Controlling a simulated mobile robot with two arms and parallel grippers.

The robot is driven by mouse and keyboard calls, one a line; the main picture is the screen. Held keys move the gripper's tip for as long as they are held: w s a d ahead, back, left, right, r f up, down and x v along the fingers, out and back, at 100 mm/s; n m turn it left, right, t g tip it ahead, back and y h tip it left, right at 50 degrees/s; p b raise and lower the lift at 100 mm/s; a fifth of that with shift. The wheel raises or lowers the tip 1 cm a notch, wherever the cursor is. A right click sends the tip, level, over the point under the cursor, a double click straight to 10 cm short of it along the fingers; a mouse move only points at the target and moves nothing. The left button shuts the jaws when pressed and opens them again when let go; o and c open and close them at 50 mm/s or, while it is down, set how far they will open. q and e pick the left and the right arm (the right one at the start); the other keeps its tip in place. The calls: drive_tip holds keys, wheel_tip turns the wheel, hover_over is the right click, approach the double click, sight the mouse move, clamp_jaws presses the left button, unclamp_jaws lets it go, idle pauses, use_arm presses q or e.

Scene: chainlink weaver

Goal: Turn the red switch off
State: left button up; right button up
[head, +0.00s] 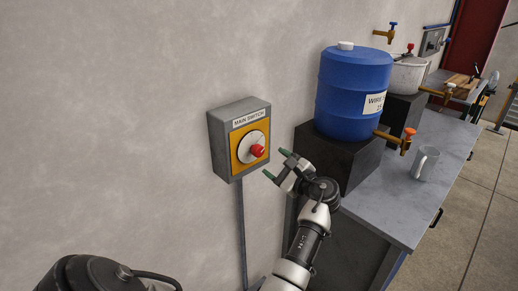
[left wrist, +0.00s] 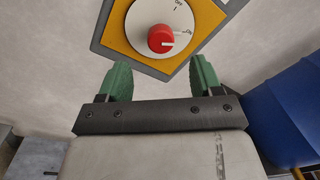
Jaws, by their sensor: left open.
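The red switch (head: 257,150) is a round knob on a white dial with a yellow plate, on a grey wall box (head: 222,150) labelled MAIN SWITCH. In the left wrist view the red knob (left wrist: 161,39) has a white line that points right, towards a mark that seems to read ON; OFF is printed at the top. My left gripper (head: 276,164) is open and empty, just right of and below the knob, apart from it. Its green fingertips (left wrist: 160,80) show below the knob in the left wrist view. My right gripper is not in view.
A blue barrel (head: 352,85) stands on a black block (head: 335,155) close to the right of my left gripper. The wall left of the box is bare.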

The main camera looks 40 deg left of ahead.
sight(260, 153)
use_arm(q)
drive_tip(key=a, duration=0.2)
drive_tip(key=a+p, duration=0.1)
drive_tip(key=a, duration=0.2)
drive_tip(key=w+a+p, duration=0.1)
drive_tip(key=a, duration=0.2)
drive_tip(key=shift+w+a, duration=0.1)
drive_tip(key=c, duration=0.9)
drive_tip(key=shift+f+n+b, duration=0.3)
drive_tip(key=shift+n+b, duration=0.3)
drive_tip(key=shift+b, duration=0.35)
drive_tip(key=n+b, duration=0.9)
drive_tip(key=b, duration=0.3)
drive_tip(key=shift+f+b, duration=0.15)
drive_tip(key=shift+b, duration=0.25)
drive_tip(key=shift+r+n+g+b, duration=0.2)
drive_tip(key=shift+n+g+b, duration=0.1)
drive_tip(key=shift+n+b, duration=0.85)
